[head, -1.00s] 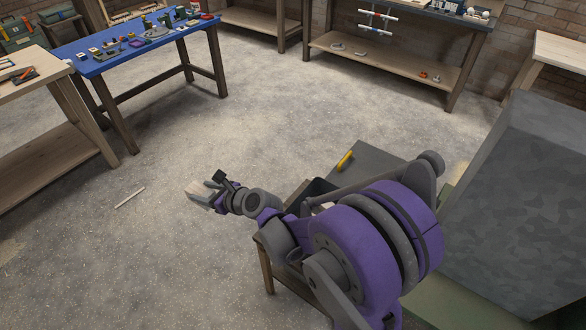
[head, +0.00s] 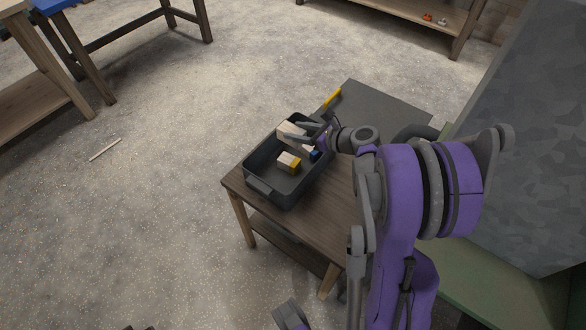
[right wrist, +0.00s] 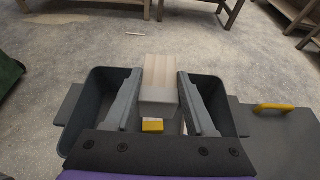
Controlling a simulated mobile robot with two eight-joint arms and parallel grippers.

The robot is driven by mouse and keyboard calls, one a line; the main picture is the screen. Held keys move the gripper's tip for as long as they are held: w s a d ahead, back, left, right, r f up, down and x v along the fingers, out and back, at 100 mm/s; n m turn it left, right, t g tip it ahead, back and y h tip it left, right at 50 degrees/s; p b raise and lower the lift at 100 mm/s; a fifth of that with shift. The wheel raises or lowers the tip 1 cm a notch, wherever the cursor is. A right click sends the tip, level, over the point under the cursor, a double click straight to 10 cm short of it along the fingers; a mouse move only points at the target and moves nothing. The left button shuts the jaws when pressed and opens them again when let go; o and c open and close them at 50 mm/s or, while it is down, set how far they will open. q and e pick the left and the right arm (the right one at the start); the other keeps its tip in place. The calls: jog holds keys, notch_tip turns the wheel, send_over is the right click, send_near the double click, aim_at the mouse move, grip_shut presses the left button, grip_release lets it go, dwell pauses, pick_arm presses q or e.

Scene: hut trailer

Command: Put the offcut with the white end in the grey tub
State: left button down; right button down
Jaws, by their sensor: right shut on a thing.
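The grey tub (head: 268,188) stands on a small wooden table; its walls also show on both sides of my gripper in the right wrist view (right wrist: 84,95). My right gripper (head: 302,131) is over the far part of the tub, shut on a pale wooden offcut (head: 288,129). In the right wrist view the offcut (right wrist: 160,72) lies between the fingers, its near end whitish grey. An offcut with a yellow end (head: 287,161) lies inside the tub. A blue-ended piece (head: 315,155) shows by the tub's right wall, partly hidden.
The small table (head: 305,225) has bare wood in front of the tub. A grey panel with a yellow handle (head: 331,98) lies behind it. A large grey block (head: 520,130) stands at the right. A thin pale stick (head: 104,149) lies on the open floor at left.

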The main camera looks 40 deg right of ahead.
notch_tip(320, 180, down, 9)
jog(key=shift+f+b, duration=0.2)
jog(key=shift+b, duration=0.75)
jog(key=shift+f+b, duration=0.45)
jog(key=shift+c, duration=1.2)
grip_release()
jog(key=shift+r, duration=0.1)
jog(key=shift+r+p, duration=0.25)
jog(key=shift+p, duration=0.05)
jog(key=shift+r+p, duration=0.35)
jog(key=shift+r, duration=0.05)
jog(key=v, duration=1.2)
jog(key=shift+f+p, duration=0.2)
jog(key=shift+p, duration=0.15)
